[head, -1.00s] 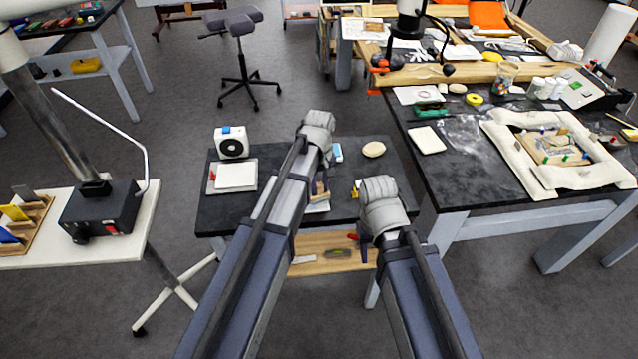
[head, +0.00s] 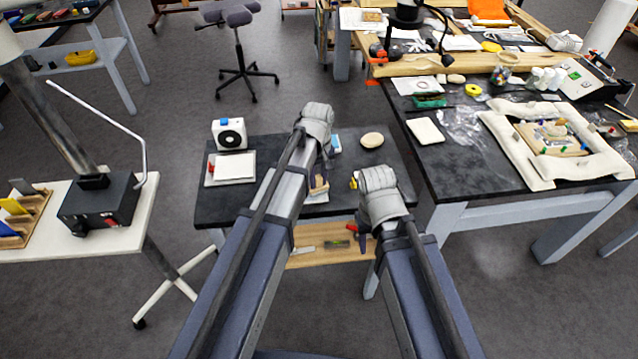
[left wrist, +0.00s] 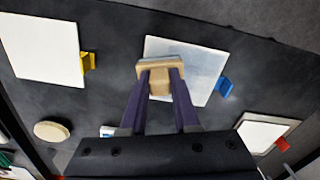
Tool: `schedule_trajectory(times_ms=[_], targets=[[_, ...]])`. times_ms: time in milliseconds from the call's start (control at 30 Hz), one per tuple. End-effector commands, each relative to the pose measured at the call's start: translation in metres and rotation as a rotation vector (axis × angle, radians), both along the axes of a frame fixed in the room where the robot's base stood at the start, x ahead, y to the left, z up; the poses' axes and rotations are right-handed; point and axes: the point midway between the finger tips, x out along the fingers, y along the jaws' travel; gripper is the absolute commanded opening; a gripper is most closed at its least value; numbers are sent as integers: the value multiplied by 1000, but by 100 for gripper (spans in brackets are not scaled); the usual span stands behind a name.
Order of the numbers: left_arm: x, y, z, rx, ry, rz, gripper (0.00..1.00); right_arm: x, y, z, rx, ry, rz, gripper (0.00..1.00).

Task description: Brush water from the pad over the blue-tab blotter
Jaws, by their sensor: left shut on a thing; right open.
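My left gripper (left wrist: 160,88) is shut on a wooden brush (left wrist: 160,64). In the left wrist view the brush is over one side of the white blotter with the blue tab (left wrist: 208,62). Part of that sheet looks grey-blue; whether the bristles touch it I cannot tell. In the head view my left arm hides most of this blotter (head: 317,198). A pale round pad (head: 372,140) lies at the table's back right, and also shows in the left wrist view (left wrist: 52,131). My right gripper (head: 364,230) is open and apart from the left, by the table's front edge.
The yellow-tab blotter (left wrist: 42,48) and the red-tab blotter (left wrist: 264,133) flank the blue-tab one. A white box with a black round front (head: 229,136) stands at the back left. A fuller dark table (head: 465,180) is on the right.

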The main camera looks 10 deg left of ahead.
Motion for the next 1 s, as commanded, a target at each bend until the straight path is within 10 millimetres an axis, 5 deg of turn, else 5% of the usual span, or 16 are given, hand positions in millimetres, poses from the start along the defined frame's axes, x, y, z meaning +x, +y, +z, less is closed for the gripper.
schedule_trajectory(times_ms=[1000], targets=[[52,15,0,0,0,0,0,0,0,0,0,0,0,50]])
